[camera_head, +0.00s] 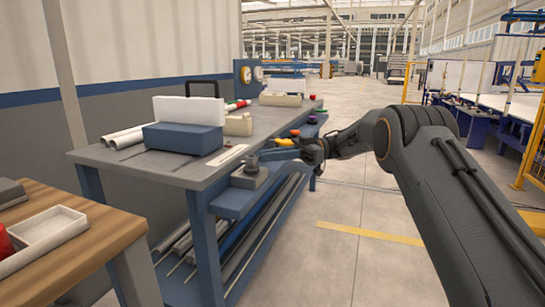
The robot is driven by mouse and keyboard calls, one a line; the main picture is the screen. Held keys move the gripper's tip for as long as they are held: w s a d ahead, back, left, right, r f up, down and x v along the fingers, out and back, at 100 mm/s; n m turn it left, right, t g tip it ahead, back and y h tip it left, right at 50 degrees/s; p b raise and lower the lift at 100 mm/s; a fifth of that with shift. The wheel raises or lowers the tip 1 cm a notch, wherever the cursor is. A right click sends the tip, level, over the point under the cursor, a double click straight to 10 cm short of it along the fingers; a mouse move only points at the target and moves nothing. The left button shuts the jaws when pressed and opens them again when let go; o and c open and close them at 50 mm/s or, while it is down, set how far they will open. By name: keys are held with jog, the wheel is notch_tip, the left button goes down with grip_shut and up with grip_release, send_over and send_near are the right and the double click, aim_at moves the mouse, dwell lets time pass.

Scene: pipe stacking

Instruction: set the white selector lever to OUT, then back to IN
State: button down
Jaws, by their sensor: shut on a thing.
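My gripper (308,150) reaches in from the right to the right edge of the grey-topped workbench (185,172). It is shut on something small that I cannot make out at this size. A yellow piece (284,142) shows right beside the gripper's fingers. I cannot clearly pick out the white selector lever or its OUT and IN marks; the gripper may cover it. A flat white strip (228,155) lies on the bench top, left of the gripper. A grey block with a dark knob (250,174) sits on the bench's front ledge.
A blue box (183,138) with a white panel stands on the bench. Red, orange and purple knobs (312,119) line its far right edge. Pipes (265,225) lie on the lower shelf. A wooden table (95,245) is at front left. Floor right of the bench is clear.

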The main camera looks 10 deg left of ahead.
jog(key=shift+a+r, duration=0.1)
jog(key=shift+a, duration=0.1)
jog(key=c, duration=1.8)
grip_release()
jog(key=shift+s+a, duration=0.1)
jog(key=v, duration=0.8)
